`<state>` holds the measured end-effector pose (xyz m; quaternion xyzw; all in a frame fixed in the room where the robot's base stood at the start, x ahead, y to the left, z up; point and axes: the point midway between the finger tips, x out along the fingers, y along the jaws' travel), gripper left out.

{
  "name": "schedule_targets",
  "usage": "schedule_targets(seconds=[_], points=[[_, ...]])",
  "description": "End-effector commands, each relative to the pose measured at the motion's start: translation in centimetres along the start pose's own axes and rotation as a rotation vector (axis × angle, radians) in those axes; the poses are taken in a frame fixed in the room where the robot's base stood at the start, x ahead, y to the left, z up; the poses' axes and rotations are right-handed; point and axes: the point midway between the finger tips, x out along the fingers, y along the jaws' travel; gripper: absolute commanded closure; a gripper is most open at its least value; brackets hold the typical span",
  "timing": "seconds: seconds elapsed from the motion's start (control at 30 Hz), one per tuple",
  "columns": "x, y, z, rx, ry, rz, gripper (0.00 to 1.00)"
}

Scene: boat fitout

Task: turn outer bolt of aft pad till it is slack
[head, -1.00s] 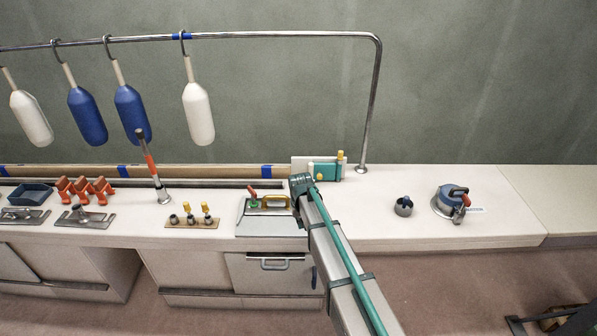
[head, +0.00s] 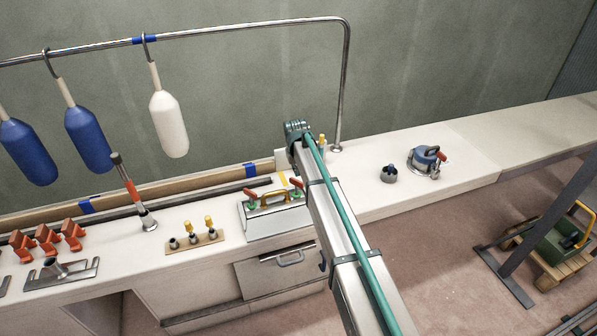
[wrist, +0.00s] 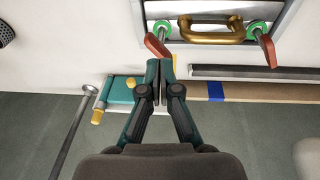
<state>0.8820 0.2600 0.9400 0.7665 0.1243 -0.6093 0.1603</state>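I cannot tell which fitting is the aft pad, and I cannot single out its outer bolt. A teal block (wrist: 118,90) with a yellow knob (wrist: 97,116) is left of my gripper (wrist: 160,68) in the wrist view. My fingertips are together with nothing visible between them, near a red lever (wrist: 156,46) of the grey hatch. In the head view the hatch (head: 278,223) has two red levers and a brass handle (head: 275,197). My arm hides my gripper and most of the teal block there.
A metal cleat plate (head: 62,274), a socket board (head: 194,241) and an upright red-banded handle (head: 130,185) are on the bench at left. A dark cup (head: 388,175) and a blue-grey tool (head: 425,159) are at right. A chrome rail (head: 345,85) rises behind. The far right bench is clear.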

Motion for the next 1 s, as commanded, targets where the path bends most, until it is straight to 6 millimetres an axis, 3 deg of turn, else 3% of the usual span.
schedule_targets(seconds=[0.37,1.0], points=[[2.1,0.0,0.1,-0.008,-0.005,0.001,1.00],[8.9,0.0,0.2,-0.007,-0.005,0.001,1.00]])
